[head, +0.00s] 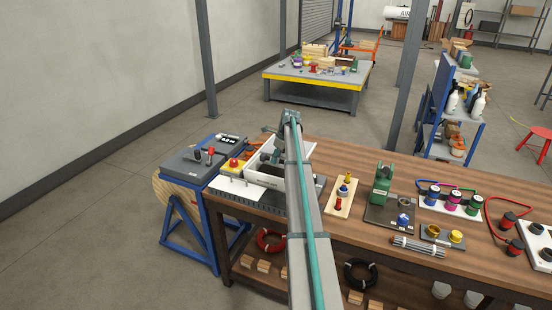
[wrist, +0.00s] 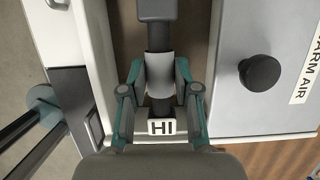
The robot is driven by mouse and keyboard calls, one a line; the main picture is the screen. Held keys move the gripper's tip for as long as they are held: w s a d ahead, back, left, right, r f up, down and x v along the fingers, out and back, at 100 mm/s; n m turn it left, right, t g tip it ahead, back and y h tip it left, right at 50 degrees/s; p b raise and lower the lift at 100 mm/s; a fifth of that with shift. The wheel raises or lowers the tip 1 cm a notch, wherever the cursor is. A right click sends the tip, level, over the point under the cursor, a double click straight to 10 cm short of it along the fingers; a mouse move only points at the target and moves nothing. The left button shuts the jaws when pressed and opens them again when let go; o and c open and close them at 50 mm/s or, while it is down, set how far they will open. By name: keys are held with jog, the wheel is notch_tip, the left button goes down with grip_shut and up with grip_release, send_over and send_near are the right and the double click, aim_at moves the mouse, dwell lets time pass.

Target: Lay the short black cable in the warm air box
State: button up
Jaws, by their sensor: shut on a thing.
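My gripper (wrist: 160,92) is shut on a short dark piece, which looks like the black cable (wrist: 158,38). A pale grey sleeve-like part lies between the fingers. A grey block shows at the piece's far end, and a white "HI" label shows close to the gripper's palm. Behind it is a brown, trough-like space between pale walls. To its right is a grey panel (wrist: 232,45) with a black knob and a partly cut-off "WARM AIR" label. In the head view, a white open box (head: 308,152) stands at the bench's left end, partly hidden by my arm.
A grey case (head: 186,164) on a blue stand is left of the box. Right of my arm are a pale board with knobs (head: 343,197) and a green device (head: 382,182). Bare wood shows along the bench front.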

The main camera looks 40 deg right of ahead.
jog(key=shift+f, duration=0.15)
jog(key=shift+f, duration=0.35)
jog(key=shift+f+b, duration=0.35)
jog(key=shift+f, duration=0.65)
jog(key=shift+f, duration=0.35)
jog(key=shift+f+b, duration=0.45)
jog(key=shift+f, duration=1.25)
jog(key=shift+f, duration=0.35)
jog(key=shift+f, duration=0.1)
jog(key=o, duration=1.1)
